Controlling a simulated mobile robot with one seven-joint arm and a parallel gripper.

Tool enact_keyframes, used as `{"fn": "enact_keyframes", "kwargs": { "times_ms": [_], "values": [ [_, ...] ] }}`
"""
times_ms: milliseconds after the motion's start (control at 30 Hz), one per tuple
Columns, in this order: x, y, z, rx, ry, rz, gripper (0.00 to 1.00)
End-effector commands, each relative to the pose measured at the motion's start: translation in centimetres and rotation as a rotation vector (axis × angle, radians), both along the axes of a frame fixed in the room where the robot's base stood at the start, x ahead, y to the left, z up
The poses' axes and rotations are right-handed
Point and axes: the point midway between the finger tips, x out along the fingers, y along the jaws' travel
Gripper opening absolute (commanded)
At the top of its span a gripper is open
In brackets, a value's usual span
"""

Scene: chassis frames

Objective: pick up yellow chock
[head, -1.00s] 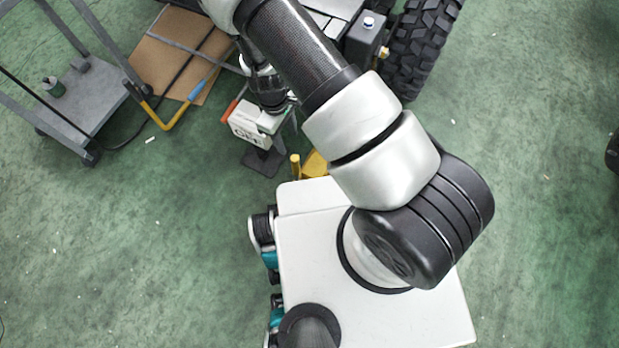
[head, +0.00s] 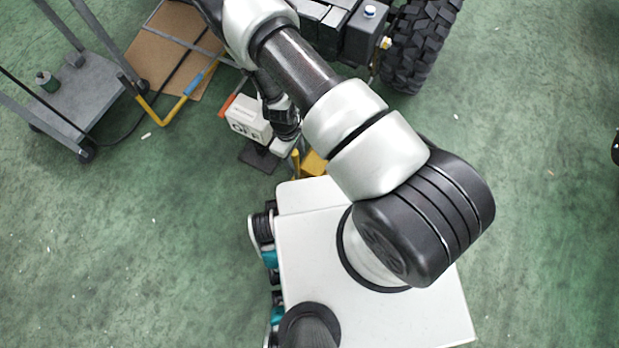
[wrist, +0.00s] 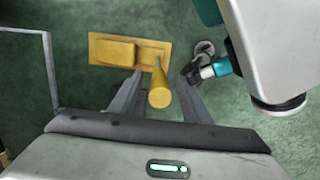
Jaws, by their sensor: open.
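The yellow chock (wrist: 112,48) lies on the green floor in the wrist view, a flat plate with a raised block. A yellow round handle (wrist: 159,95) rises from it toward the camera. My gripper (wrist: 161,84) is open, with one grey finger on each side of the handle. I cannot tell whether either finger touches it. In the head view the chock (head: 314,163) is partly hidden by my white base. My gripper (head: 287,148) is just left of it there, mostly hidden by the wrist.
A white lettered box (head: 247,119) and a dark flat plate (head: 258,157) are left of the gripper. A big-tyred vehicle (head: 422,45) stands beyond. A grey cart (head: 75,90) and cardboard (head: 172,50) are at upper left. Floor to the right is clear.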

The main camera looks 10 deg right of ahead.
Motion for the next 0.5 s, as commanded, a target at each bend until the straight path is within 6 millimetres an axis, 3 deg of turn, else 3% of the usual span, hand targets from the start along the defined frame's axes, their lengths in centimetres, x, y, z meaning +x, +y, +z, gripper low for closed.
{"fn": "enact_keyframes", "kwargs": {
  "times_ms": [100, 367, 500],
  "values": [
    [-0.10, -0.07, -1.19, 0.000, 0.000, 0.000, 0.44],
    [-0.06, -0.07, -1.28, 0.001, -0.001, 0.001, 0.44],
    [-0.07, -0.08, -1.27, 0.001, -0.001, 0.001, 0.20]
  ]
}}
